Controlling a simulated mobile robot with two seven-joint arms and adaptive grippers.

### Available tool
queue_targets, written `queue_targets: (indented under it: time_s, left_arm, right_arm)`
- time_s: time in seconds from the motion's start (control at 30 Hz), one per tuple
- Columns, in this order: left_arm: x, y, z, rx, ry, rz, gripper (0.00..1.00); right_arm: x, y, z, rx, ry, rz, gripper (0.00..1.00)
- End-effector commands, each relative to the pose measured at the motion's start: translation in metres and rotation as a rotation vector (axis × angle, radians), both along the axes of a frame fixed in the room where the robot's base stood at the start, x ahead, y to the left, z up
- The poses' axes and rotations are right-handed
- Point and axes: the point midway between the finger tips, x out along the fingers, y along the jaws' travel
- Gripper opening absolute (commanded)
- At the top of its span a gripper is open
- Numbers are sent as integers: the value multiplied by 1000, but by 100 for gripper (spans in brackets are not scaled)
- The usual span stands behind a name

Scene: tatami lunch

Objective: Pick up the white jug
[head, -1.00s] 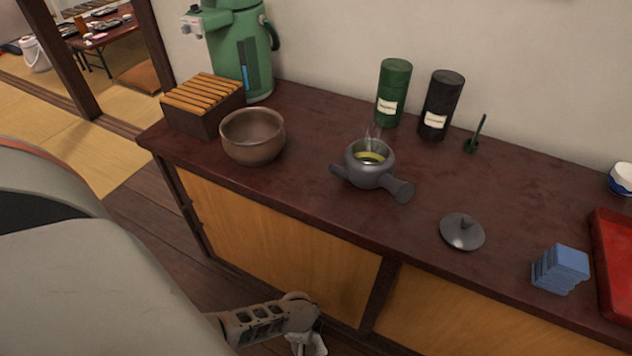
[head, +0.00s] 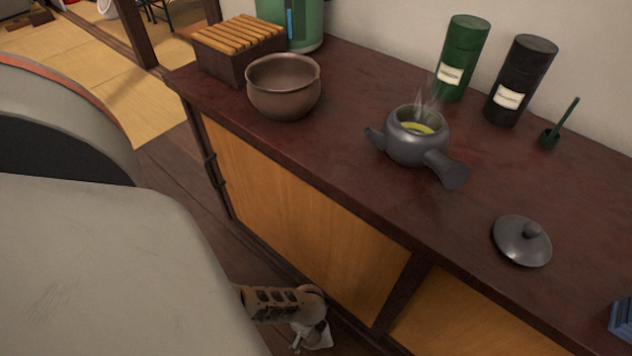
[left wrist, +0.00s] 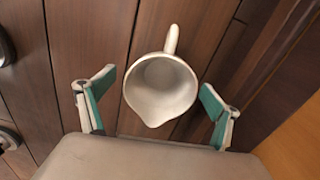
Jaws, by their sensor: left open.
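The white jug (left wrist: 160,92) shows in the left wrist view, seen from above with its mouth open and empty. Its spout points toward my palm and its handle points away. Dark wooden planks lie beneath it. My left gripper (left wrist: 158,86) is open, with one finger on each side of the jug and gaps visible between fingers and jug. In the head view my left gripper (head: 311,336) is low beside the cabinet, mostly hidden. I cannot tell the jug there. My right gripper is in neither view.
The cabinet's orange panel (left wrist: 293,140) is close on the right of the wrist view. On the counter (head: 350,180) stand a brown bowl (head: 283,88), a dark teapot (head: 415,145), its lid (head: 522,241), two canisters (head: 464,58) and a slatted box (head: 238,50).

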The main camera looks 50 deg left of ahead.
Motion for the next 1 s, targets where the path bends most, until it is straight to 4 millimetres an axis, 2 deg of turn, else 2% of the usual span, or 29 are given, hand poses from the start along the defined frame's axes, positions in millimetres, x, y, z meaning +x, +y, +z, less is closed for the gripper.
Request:
queue_targets:
  time_s: [0.03,0.33,0.5,0.6,0.87,1.0]
  left_arm:
    - [-3,0,-6,-1,5,0,91]
    - [4,0,-4,0,-5,-1,91]
    - [4,0,-4,0,-5,-1,47]
    - [4,0,-4,0,-5,0,40]
    - [3,0,-3,0,-5,0,40]
    - [6,0,5,-1,-10,0,40]
  right_arm:
    - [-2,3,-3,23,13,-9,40]
    - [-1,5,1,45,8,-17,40]
    - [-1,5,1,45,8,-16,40]
    - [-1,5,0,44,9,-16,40]
    - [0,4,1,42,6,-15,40]
    - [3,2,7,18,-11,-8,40]
